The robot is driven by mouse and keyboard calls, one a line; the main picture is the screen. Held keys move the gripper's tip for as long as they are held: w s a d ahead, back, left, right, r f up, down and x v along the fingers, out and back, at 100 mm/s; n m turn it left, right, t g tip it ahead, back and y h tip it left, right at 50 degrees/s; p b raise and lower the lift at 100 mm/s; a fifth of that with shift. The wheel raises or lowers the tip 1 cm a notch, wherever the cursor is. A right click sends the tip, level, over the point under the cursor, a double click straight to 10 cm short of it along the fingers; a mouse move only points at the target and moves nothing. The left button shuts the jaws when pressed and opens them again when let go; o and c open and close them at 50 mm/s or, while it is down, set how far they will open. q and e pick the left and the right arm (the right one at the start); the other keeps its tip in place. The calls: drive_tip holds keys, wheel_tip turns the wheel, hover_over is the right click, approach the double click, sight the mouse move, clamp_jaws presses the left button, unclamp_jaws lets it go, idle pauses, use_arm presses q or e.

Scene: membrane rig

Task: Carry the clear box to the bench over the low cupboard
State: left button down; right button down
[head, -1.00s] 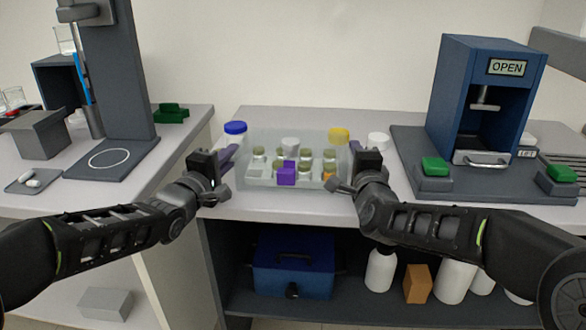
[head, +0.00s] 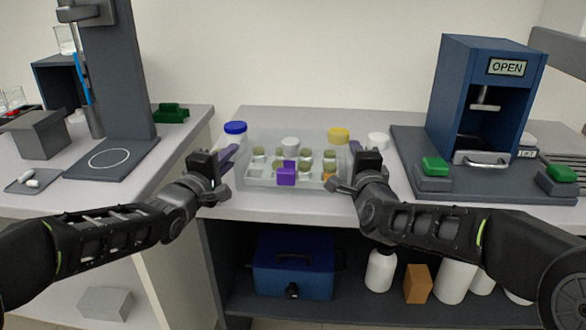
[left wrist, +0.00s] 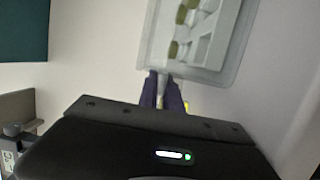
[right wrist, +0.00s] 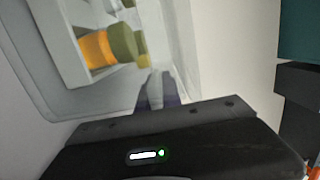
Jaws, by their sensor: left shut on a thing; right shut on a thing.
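The clear box (head: 262,181) is a see-through tub with several small jars, a purple block (head: 287,172) and a white-lidded jar in it. It is between my two grippers, over or on the bench (head: 262,210) above the low cupboard; I cannot tell whether its base touches the top. My left gripper (head: 228,160) is shut on the box's left side, and its purple fingers also show at the wall in the left wrist view (left wrist: 163,88). My right gripper (head: 352,160) is shut on the right side; the box wall (right wrist: 165,45) fills much of the right wrist view.
A blue-lidded jar (head: 235,133) and a yellow-lidded jar (head: 339,136) stand behind the box. A blue press marked OPEN (head: 480,95) stands at right, a grey stand (head: 118,80) at left. The cupboard below holds a blue case (head: 293,265) and white bottles.

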use_arm(q)
drive_tip(key=shift+r, duration=0.1)
use_arm(e)
drive_tip(key=shift+r, duration=0.15)
